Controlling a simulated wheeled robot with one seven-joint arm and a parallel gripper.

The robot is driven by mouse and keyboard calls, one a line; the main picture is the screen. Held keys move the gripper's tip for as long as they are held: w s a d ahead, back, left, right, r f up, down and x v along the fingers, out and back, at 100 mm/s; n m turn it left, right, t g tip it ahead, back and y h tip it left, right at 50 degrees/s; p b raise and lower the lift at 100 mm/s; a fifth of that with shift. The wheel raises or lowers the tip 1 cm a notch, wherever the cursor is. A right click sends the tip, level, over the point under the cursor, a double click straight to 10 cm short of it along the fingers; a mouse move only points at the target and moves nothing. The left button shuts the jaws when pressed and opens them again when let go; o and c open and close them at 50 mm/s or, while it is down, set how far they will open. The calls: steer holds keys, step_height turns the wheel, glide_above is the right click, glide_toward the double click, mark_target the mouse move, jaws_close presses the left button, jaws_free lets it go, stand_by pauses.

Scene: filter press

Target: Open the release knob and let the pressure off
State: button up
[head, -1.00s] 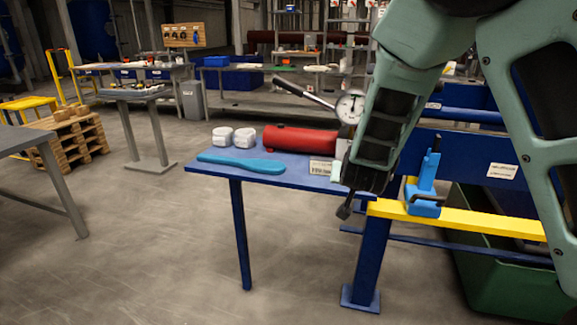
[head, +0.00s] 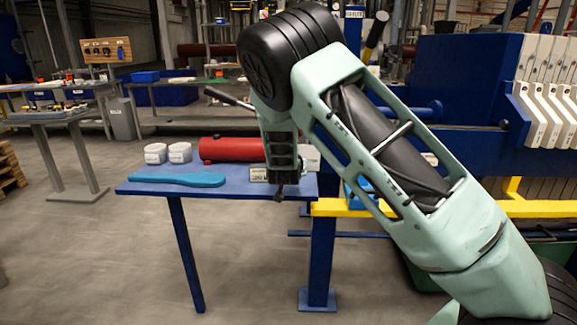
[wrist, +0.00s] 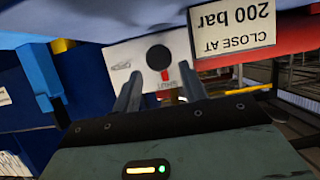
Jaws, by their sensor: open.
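The release knob (wrist: 159,57) is a round black knob with a red mark, on a pale plate (wrist: 119,53) in the wrist view. My gripper (wrist: 159,71) is open, its two fingers pointing toward the knob with the knob between and beyond the tips. I cannot tell whether they touch it. In the head view my gripper (head: 279,191) hangs at the right end of the blue table, and my arm hides the knob and the gauge. The red pump cylinder (head: 230,149) lies on the table, with a dark lever (head: 228,97) rising to its left.
A "CLOSE AT 200 bar" label (wrist: 234,26) appears upside down beside the knob. A yellow rail (head: 535,208) and white press plates (head: 530,118) stand right.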

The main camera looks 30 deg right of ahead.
steer(key=shift+x, duration=2.15)
steer(key=c, duration=0.7)
